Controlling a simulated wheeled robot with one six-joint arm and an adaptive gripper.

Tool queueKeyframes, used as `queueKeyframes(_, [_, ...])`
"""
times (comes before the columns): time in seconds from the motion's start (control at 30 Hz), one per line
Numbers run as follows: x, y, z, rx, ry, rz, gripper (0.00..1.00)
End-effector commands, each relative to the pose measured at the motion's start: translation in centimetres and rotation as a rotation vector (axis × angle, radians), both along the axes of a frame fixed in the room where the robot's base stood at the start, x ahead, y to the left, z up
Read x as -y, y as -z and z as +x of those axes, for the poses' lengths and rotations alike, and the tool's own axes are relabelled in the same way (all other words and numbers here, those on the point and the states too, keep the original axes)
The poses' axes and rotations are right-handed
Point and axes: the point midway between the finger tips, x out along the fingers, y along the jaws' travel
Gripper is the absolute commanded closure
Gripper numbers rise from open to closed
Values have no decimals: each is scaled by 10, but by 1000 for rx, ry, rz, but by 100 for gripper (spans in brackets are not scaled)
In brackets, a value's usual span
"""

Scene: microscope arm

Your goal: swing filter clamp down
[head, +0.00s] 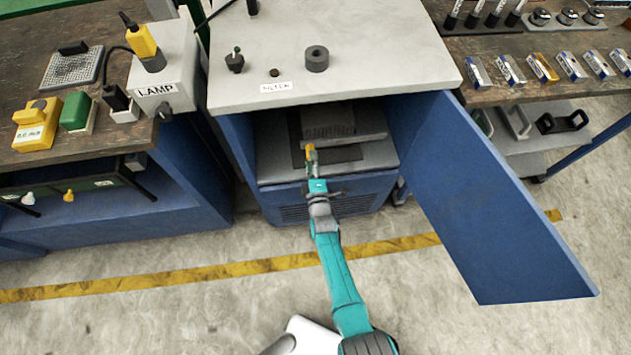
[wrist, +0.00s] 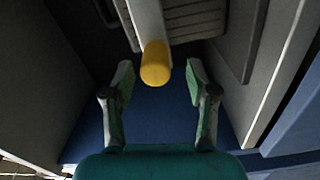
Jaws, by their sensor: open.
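The filter clamp shows in the wrist view as a pale bar with a yellow rounded end (wrist: 155,64). Its yellow end also shows in the head view (head: 309,151), inside the open blue cabinet. The bar stands out in front of a grey slatted filter block (head: 328,120), which shows behind it in the wrist view (wrist: 195,18). My gripper (wrist: 158,80) is open. Its two fingers stand apart on either side of the yellow end, without visible contact. In the head view my gripper (head: 314,172) reaches into the cabinet opening. The clamp's pivot is hidden.
The blue cabinet door (head: 500,205) stands open to the right. The cabinet's grey top (head: 335,60) overhangs the opening and carries a grey ring (head: 316,58). A bench with a lamp box (head: 163,75) stands at left. The floor in front is clear.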

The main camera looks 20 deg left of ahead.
Motion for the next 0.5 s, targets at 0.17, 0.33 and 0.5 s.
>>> queueKeyframes(0.17, [16, 1, -24, -2, 0, 0, 42])
queueKeyframes(0.33, [31, 1, -46, -2, 0, -1, 42])
queueKeyframes(0.5, [45, 1, -66, -4, -1, -1, 42])
